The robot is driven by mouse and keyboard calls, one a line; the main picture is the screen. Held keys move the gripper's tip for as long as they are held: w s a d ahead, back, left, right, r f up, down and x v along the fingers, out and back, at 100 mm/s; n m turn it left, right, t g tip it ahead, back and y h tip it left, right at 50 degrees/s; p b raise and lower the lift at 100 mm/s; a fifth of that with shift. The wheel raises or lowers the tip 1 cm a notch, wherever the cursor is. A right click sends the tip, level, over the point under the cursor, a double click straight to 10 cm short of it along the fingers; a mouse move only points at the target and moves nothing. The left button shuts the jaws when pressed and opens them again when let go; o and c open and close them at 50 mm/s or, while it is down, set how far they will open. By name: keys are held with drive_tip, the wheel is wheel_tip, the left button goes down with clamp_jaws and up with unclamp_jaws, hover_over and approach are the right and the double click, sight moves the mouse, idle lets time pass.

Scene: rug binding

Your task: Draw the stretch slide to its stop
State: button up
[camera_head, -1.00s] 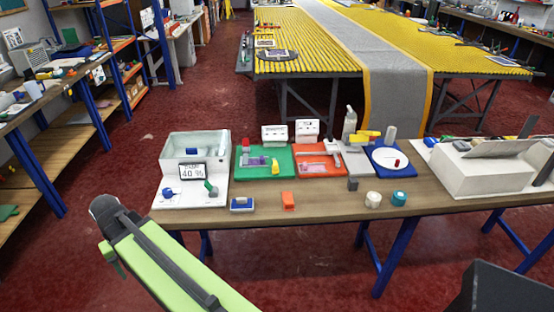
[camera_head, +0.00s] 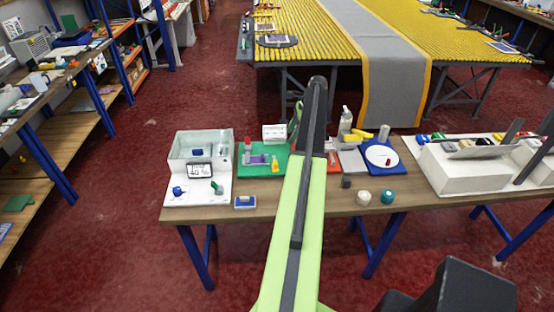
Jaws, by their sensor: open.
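I cannot tell for sure which part is the stretch slide. A green board (camera_head: 247,172) on the bench carries a purple block (camera_head: 259,159), a red-topped post (camera_head: 248,150) and a yellow piece (camera_head: 275,163). At the left, a white unit (camera_head: 190,198) has a clear tank, a display, a blue knob (camera_head: 178,191) and a green lever (camera_head: 216,187). My raised light-green and dark arm crosses the middle of the view. My gripper's fingertips do not show; they are hidden behind the arm or out of frame.
The wooden bench (camera_head: 320,203) holds a blue block (camera_head: 245,202), a white pot (camera_head: 363,197), a teal pot (camera_head: 387,197) and a blue board (camera_head: 401,170) with a white disc. A white bin unit (camera_head: 465,178) stands right. A yellow ribbed table (camera_head: 290,35) is behind.

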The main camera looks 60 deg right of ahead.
sight(275, 162)
drive_tip(key=b+x, duration=1.6)
drive_tip(key=x, duration=0.1)
drive_tip(key=shift+f, duration=0.3)
drive_tip(key=shift+r, duration=0.1)
clamp_jaws()
drive_tip(key=shift+d, duration=0.1)
idle(0.3)
